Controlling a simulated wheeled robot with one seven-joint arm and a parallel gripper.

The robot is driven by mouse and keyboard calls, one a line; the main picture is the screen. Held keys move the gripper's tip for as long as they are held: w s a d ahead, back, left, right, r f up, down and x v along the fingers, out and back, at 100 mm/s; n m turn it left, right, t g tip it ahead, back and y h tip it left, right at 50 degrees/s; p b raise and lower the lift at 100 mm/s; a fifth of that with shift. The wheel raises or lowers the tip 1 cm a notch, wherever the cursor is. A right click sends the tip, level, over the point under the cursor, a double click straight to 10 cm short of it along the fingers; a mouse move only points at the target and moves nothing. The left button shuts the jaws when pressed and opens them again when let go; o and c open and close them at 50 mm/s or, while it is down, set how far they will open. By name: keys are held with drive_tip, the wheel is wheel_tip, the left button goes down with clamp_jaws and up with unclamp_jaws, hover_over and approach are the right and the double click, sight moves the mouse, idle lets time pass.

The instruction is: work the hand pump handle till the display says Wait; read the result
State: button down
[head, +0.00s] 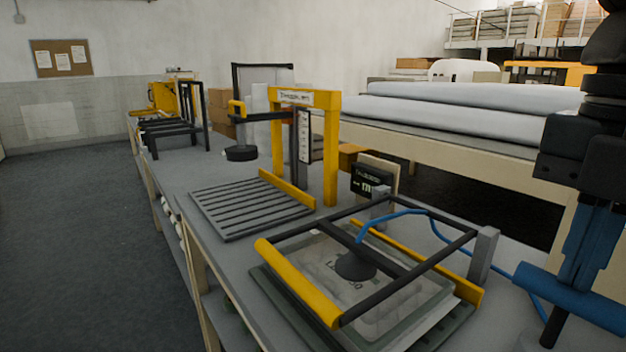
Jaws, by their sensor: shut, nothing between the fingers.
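My gripper (590,235) is at the right edge, below my dark arm, with its blue fingers pointing down and shut. The blue hand pump handle (550,290) is a crossbar on a black rod (551,330). The fingertips are at or just above the bar; I cannot tell whether they touch. A blue hose (440,232) runs from the pump side to a dark dome (355,264) under a frame (290,282) with yellow and black bars. A small black display (369,181) shows pale characters, too small to read surely.
The grey bench (225,290) runs away to the left. It carries a slatted grey platform (245,208) and a yellow gantry (331,150). Large pale rolls (470,112) lie on a table behind. The floor (90,230) at left is clear.

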drive_tip(key=shift+f+b, duration=1.55)
drive_tip(key=shift+f, duration=0.1)
drive_tip(key=shift+r+p, duration=1.65)
drive_tip(key=shift+r, duration=1.55)
drive_tip(key=shift+f, duration=0.15)
drive_tip(key=shift+f+b, duration=2.95)
drive_tip(key=shift+b, duration=0.4)
drive_tip(key=shift+r, duration=0.1)
drive_tip(key=shift+r+p, duration=1.7)
drive_tip(key=shift+r, duration=1.3)
